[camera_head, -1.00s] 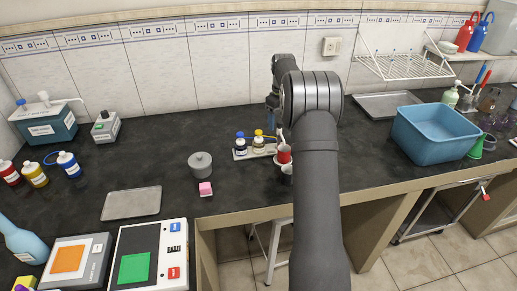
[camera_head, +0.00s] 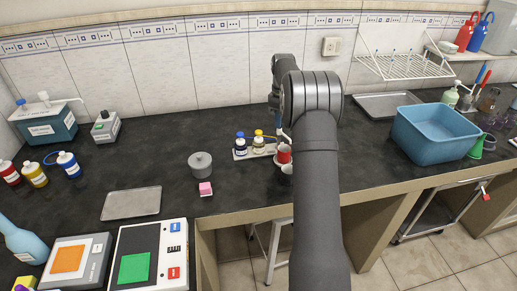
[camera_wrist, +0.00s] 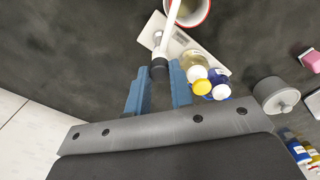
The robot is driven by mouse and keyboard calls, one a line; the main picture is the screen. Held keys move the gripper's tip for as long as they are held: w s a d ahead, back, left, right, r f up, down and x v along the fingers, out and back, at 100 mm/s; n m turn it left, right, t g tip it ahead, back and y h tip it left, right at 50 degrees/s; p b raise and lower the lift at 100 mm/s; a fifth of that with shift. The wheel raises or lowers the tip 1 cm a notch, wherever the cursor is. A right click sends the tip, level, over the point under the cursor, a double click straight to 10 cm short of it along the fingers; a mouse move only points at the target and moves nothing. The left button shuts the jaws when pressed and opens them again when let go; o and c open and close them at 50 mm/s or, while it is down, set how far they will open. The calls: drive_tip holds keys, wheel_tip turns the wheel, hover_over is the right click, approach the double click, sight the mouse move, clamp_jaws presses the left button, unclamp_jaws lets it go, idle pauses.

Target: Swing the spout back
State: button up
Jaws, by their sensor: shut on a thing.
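The white spout (camera_wrist: 172,30) shows in the wrist view as a pale tube running from a black collar (camera_wrist: 159,67) up over a red-rimmed cup (camera_wrist: 188,8). My gripper (camera_wrist: 158,75) has its blue fingers on both sides of the black collar and is shut on the spout there. In the head view the red cup (camera_head: 284,154) stands near the bench's front edge, just below my gripper (camera_head: 275,102). My arm hides most of the spout in that view.
A grey lidded pot (camera_head: 200,164) and pink block (camera_head: 205,188) lie further left. A blue basin (camera_head: 435,135) stands right.

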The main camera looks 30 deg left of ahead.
drive_tip(key=n, duration=0.4)
drive_tip(key=shift+n, duration=0.3)
drive_tip(key=n, duration=0.3)
drive_tip(key=shift+o, duration=1.1)
drive_tip(key=shift+c, duration=1.1)
drive_tip(key=n, duration=0.6)
drive_tip(key=o, duration=1.3)
drive_tip(key=shift+o, duration=0.2)
drive_tip(key=shift+r, duration=0.1)
